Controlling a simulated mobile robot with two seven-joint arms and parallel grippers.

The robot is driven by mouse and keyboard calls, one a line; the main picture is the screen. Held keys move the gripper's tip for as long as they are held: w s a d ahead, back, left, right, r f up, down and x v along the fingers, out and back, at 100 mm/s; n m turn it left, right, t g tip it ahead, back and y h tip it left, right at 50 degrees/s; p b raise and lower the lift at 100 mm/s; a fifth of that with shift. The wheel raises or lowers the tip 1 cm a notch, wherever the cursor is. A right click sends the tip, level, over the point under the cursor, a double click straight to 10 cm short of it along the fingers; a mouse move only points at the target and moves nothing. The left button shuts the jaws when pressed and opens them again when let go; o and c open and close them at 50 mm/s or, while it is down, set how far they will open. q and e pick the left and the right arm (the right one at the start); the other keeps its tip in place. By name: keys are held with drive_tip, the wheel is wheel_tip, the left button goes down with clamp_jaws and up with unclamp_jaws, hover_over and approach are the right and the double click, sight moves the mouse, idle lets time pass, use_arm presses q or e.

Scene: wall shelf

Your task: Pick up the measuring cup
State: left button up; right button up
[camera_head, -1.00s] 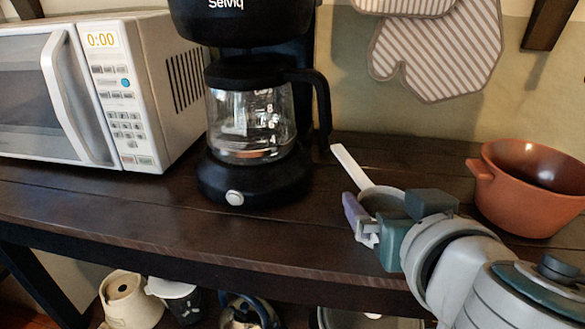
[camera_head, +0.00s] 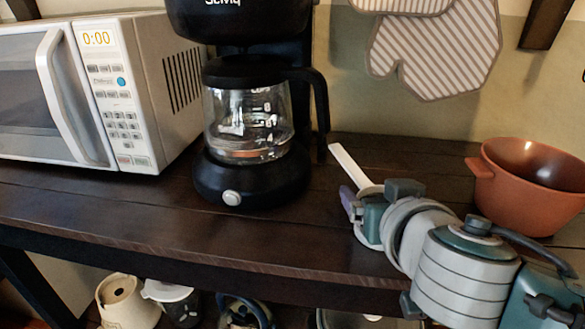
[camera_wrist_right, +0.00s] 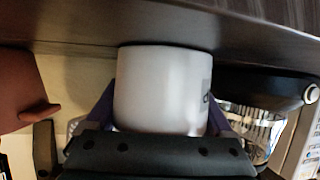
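The measuring cup is white, with a long straight handle (camera_head: 351,166) that points back and left above the dark shelf top in the head view. Its bowl is mostly hidden behind my right gripper (camera_head: 368,205) there. In the right wrist view the white cup (camera_wrist_right: 160,90) fills the space between the purple fingers of my right gripper (camera_wrist_right: 164,108). The fingers are spread wide, one on each side of the cup. Any small gap between fingers and cup is hard to make out. My left gripper is not in view.
A black coffee maker (camera_head: 250,185) stands left of the cup, and a white microwave (camera_head: 135,90) farther left. A terracotta pot (camera_head: 530,190) is to the right. Striped mitts (camera_head: 440,55) hang on the wall behind. The shelf's front left part is clear.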

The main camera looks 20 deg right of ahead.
drive_tip(key=c, duration=0.9)
drive_tip(key=shift+o, duration=0.2)
drive_tip(key=shift+r, duration=0.2)
drive_tip(key=shift+r+p, duration=0.35)
drive_tip(key=shift+r, duration=0.35)
wheel_tip(320, 180, up, 18)
drive_tip(key=p, duration=0.5)
drive_tip(key=shift+r, duration=0.1)
